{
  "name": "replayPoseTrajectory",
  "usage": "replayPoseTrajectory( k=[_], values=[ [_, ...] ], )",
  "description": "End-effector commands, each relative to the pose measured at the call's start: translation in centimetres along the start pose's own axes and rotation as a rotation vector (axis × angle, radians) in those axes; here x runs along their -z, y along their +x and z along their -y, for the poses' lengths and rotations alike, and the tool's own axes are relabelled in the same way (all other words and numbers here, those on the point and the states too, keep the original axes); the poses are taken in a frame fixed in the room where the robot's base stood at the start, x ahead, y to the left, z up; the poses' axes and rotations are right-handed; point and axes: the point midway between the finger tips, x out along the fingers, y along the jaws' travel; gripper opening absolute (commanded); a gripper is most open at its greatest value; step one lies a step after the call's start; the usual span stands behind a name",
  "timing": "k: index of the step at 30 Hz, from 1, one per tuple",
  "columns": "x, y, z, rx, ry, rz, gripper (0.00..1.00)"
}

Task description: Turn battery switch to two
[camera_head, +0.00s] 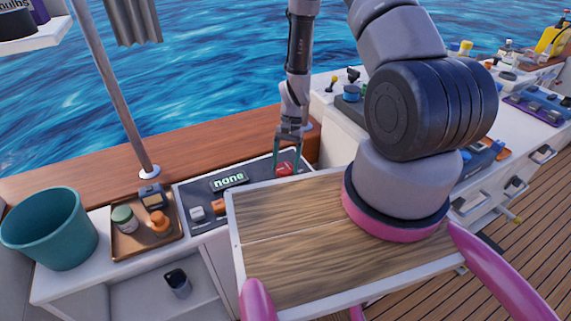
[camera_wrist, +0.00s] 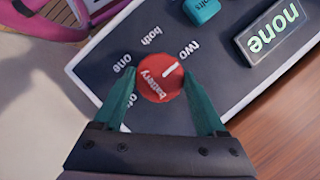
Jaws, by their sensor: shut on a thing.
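The battery switch is a round red knob (camera_wrist: 158,88) marked "battery", with a white pointer line. It sits on a dark panel (camera_wrist: 98,62) with "one", "both" and "two" printed around it and another label partly hidden by a finger. The pointer aims up and right, close to "two" (camera_wrist: 189,50). My gripper (camera_wrist: 160,74) has its two green fingers on either side of the knob and is shut on it. In the head view the knob (camera_head: 284,169) shows under my gripper (camera_head: 287,160), at the panel's right end.
A display (camera_wrist: 270,36) on the panel reads "none", and a teal switch (camera_wrist: 202,10) is near it. In the head view a brown tray (camera_head: 128,243) with small items and a teal bucket (camera_head: 50,240) stand left. A metal pole (camera_head: 115,90) rises behind the tray.

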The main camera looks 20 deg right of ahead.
Motion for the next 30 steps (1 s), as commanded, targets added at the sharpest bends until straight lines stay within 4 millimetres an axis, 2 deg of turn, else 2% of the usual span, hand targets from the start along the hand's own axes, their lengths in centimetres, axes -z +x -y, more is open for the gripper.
replayPoseTrajectory(
  k=[11, 12, 13, 14, 23, 26, 30],
  values=[
    [0.0, 0.0, 0.0, 0.002, 0.007, 0.001, 0.18],
    [0.0, 0.0, 0.0, 0.002, 0.007, 0.001, 0.85],
    [0.0, 0.0, 0.0, 0.002, 0.007, 0.001, 0.96],
    [0.0, 0.0, 0.0, 0.001, 0.007, 0.001, 1.0],
    [0.0, -0.5, 0.0, 0.002, 0.006, 0.0, 1.0],
    [0.1, -1.8, 0.1, 0.003, 0.006, -0.003, 1.0],
    [0.1, -4.6, 0.1, 0.004, 0.005, -0.004, 1.0]
  ],
)
